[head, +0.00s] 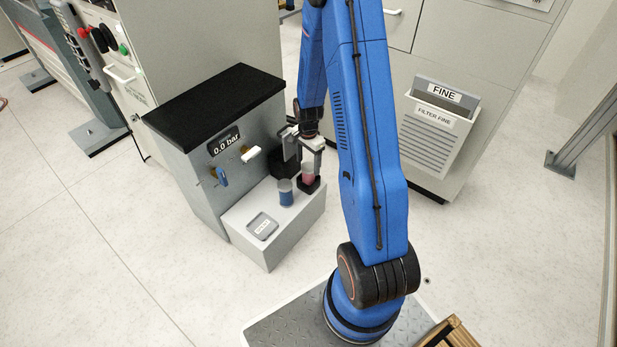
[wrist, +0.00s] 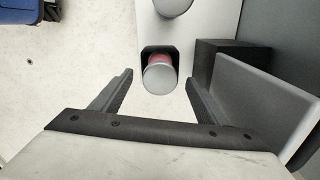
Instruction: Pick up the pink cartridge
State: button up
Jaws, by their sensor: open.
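The pink cartridge (head: 308,174) stands upright in a black holder on the low white ledge in the head view. In the wrist view the pink cartridge (wrist: 160,75) shows its grey round top, with a strip of pink behind it. My gripper (head: 304,148) is just above and behind the cartridge in the head view. In the wrist view my gripper (wrist: 158,85) is open, with one finger to the left and one to the right of the cartridge's top. Nothing is held. I cannot tell how far the fingertips are above the cartridge.
A blue cartridge (head: 286,192) stands beside the pink one, and a grey labelled tray (head: 262,226) lies on the ledge. A grey cabinet with a black top (head: 215,100) and a 0.0 bar display stands behind. A black block (wrist: 228,62) is close to my right finger.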

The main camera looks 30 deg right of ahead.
aim_at(308, 166)
jog(key=shift+d+f, duration=0.15)
jog(key=shift+f, duration=2.45)
jog(key=shift+w, duration=0.1)
jog(key=c, duration=1.4)
jog(key=shift+r, duration=0.1)
jog(key=shift+c, duration=0.2)
